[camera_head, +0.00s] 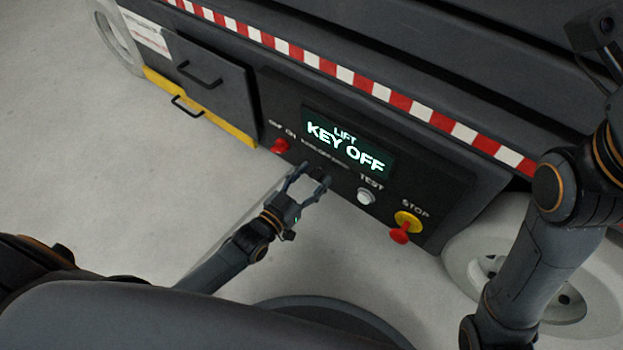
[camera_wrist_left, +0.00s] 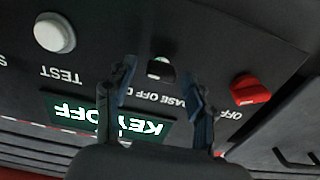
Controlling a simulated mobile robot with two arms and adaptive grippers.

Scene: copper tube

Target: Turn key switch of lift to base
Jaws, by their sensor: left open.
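The lift's control panel (camera_head: 338,206) is dark, with a lit display (camera_head: 347,145) reading "LIFT KEY OFF". The key switch (camera_wrist_left: 160,68) is a small round piece on the panel, below the label "BASE OFF" and partly in shadow. In the wrist view it shows between the fingertips of my left gripper (camera_wrist_left: 160,76). In the head view my left gripper (camera_head: 309,180) is open in front of the panel, below the display, and its fingers partly hide the switch. I cannot tell whether the fingers touch it. The fingers of my right gripper are out of view.
A red knob (camera_head: 280,146) marked OFF and ON sits left of the switch. A white TEST button (camera_head: 366,197) and a red STOP button (camera_head: 400,236) on a yellow base (camera_head: 408,219) sit to the right. A wheel (camera_head: 465,262) stands at the right. The floor at left is clear.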

